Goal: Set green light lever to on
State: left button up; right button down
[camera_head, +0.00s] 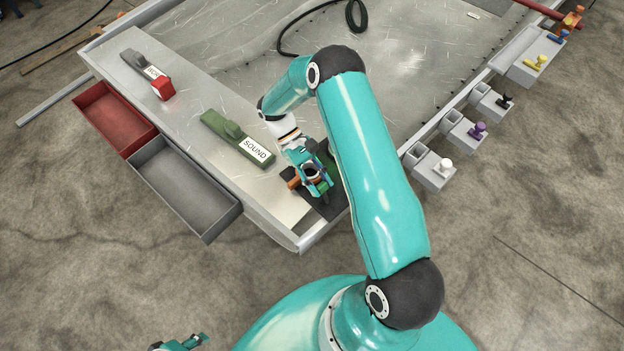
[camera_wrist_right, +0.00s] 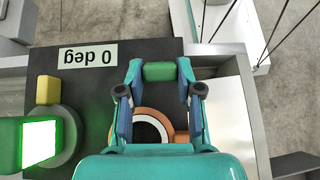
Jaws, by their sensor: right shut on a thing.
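My right gripper (camera_head: 318,188) is over a dark plate at the near corner of the metal hull top. In the wrist view its two fingers (camera_wrist_right: 159,95) are shut on a small green block (camera_wrist_right: 159,72), which looks like the end of the green light lever. An orange part (camera_wrist_right: 181,137) with a dark round centre shows below the block, partly hidden by the gripper. A green part with a brightly lit face (camera_wrist_right: 39,142) lies to the left. My left gripper (camera_head: 185,343) shows only partly at the bottom edge; its opening is unclear.
The dark plate (camera_wrist_right: 100,88) carries a label reading 0 deg, upside down. A green block marked SOUND (camera_head: 237,139) and a grey and red block (camera_head: 148,75) lie left of my right arm.

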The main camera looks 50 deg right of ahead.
jog(key=shift+w, duration=0.1)
dwell(0.3)
jog(key=c, duration=0.8)
grip_release()
jog(key=shift+o, duration=0.2)
jog(key=a+v, duration=0.1)
jog(key=v, duration=1)
jog(key=shift+w+d+r, duration=0.2)
jog(key=shift+w+d, duration=0.2)
jog(key=shift+d, duration=0.15)
jog(key=shift+r, duration=0.1)
